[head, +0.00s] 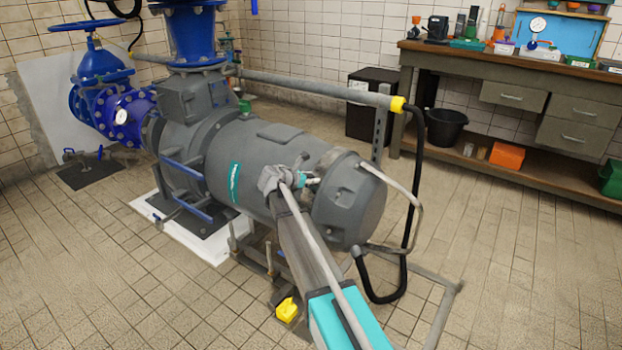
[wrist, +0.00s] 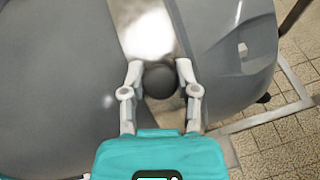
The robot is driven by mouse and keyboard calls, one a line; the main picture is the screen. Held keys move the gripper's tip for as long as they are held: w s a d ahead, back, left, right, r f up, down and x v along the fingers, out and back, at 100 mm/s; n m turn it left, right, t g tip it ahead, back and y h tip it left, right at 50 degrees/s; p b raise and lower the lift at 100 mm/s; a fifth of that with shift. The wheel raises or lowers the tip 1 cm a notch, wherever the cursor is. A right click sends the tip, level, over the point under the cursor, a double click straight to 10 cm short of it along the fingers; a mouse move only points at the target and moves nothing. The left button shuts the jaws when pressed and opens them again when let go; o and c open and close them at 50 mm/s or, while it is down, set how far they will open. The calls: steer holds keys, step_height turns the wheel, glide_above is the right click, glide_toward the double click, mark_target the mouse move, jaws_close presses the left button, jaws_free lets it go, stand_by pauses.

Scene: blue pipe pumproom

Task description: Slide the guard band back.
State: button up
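The guard band is a shiny metal strip (wrist: 146,28) wrapped around the grey motor housing (wrist: 60,70), beside the end cap (wrist: 235,50). A round black knob (wrist: 161,80) stands on the band. In the wrist view, my gripper (wrist: 160,76) has one finger on each side of the knob, close to its edges. I cannot tell whether the fingers press on it. In the head view, my gripper (head: 313,181) is at the near side of the motor (head: 270,145), by the end cap (head: 350,200); the knob cannot be made out there.
A grey rail with a yellow collar (head: 397,104) runs above and behind the motor, and a black hose (head: 412,200) hangs at its right. A yellow object (head: 287,310) lies on the floor below my arm. A workbench (head: 500,75) stands at the back right. Floor at right is clear.

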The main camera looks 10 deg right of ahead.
jaws_close()
steer(key=shift+s+d, duration=2)
steer(key=shift+d, duration=0.05)
steer(key=o, duration=0.7)
jaws_free()
steer(key=shift+w+a, duration=0.15)
